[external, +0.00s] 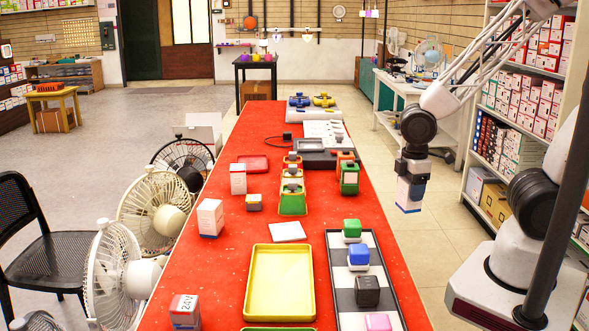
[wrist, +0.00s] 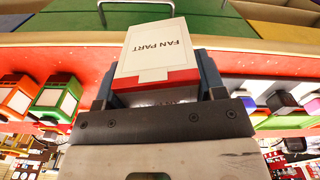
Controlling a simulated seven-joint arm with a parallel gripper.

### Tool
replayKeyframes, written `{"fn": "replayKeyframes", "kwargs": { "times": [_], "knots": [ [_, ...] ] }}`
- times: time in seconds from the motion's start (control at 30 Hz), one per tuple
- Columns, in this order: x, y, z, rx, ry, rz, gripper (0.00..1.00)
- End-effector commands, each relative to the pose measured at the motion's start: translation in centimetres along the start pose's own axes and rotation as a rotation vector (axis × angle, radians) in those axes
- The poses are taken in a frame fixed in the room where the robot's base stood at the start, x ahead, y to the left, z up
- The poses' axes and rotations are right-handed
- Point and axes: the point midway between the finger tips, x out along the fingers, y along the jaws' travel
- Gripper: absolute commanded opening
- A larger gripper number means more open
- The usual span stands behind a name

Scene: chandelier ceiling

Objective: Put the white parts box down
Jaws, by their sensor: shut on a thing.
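The white parts box (external: 410,195) hangs below my gripper (external: 412,176) in the external view, with a blue band at its lower end. My gripper is shut on it. In the picture they are to the right of the red table's right edge, with floor behind them. In the wrist view the white parts box (wrist: 158,50) sits between the two dark fingers of my gripper (wrist: 160,85). There it shows a "FAN PART" label and a red band near the fingers.
The red table (external: 215,260) holds a yellow tray (external: 251,290), a checkered tray (external: 341,300) with coloured blocks, two white boxes (external: 210,217) (external: 238,179) and green and orange bins (external: 292,203). Bare red surface lies left of the yellow tray. Shelves (external: 490,150) stand at right.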

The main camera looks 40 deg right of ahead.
Motion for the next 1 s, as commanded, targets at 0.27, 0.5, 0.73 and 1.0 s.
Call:
{"fn": "replayKeyframes", "kwargs": {
  "times": [0.27,0.5,0.73,1.0],
  "knots": [
    [-1.0,1.9,-2.4,0.011,0.0,0.0,0.39],
    [-2.5,5.1,-6.2,0.028,-0.001,0.0,0.39],
    [-3.9,8.7,-10.1,0.046,0.0,0.0,0.39],
    [-5.2,13.2,-14.4,0.067,0.0,0.0,0.39]
  ]
}}
